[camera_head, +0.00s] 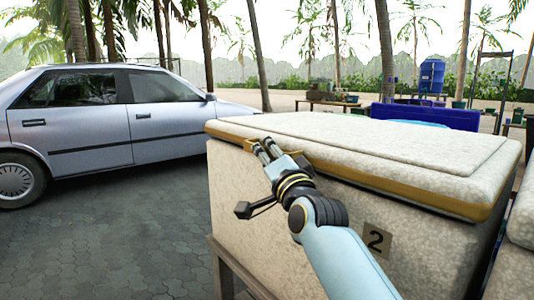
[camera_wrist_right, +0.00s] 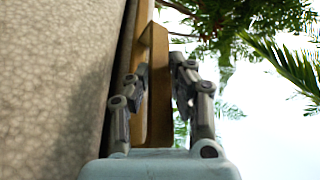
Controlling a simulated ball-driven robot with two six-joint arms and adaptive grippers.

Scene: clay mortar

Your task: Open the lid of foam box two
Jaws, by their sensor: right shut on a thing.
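Foam box two (camera_head: 300,210) is a large speckled cream box with a dark "2" label (camera_head: 377,241) on its front. Its lid (camera_head: 370,145) lies on top, edged with a yellow-brown band, and looks closed. My right gripper (camera_head: 264,150) is at the lid's front edge, towards the left end. In the right wrist view its two fingers (camera_wrist_right: 158,90) stand on either side of a yellow-brown handle (camera_wrist_right: 154,75) and are shut on it. The box wall (camera_wrist_right: 55,80) fills the left of that view. My left gripper is not in view.
A second speckled box (camera_head: 515,260) stands close at the right edge. Box two rests on a stand (camera_head: 226,265). A silver car (camera_head: 120,120) is parked at the left. Paved ground (camera_head: 110,240) between car and box is clear.

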